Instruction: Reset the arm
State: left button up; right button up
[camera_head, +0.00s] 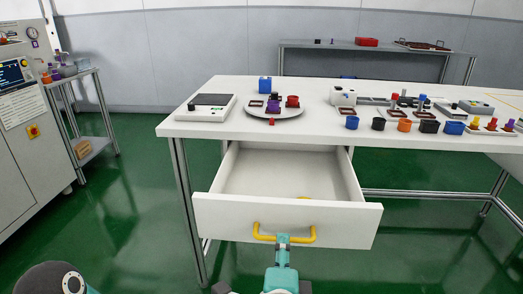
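The white drawer (288,222) under the table is pulled open, its inside mostly bare. Its yellow handle (257,231) is on the front panel. My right gripper (283,238) is at the middle of the handle and overlaps it in the head view. Whether its fingers are closed on the handle or only in front of it cannot be told, because my teal arm hides them. Part of my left arm shows at the lower left corner; its gripper is out of view.
The white table (250,90) holds a scale (205,107), a round plate (276,110) with small parts, and several coloured pots and fixtures to the right. A machine (25,125) and a side cart (90,105) stand at the left. Green floor between them is clear.

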jog(key=shift+x, duration=2.2)
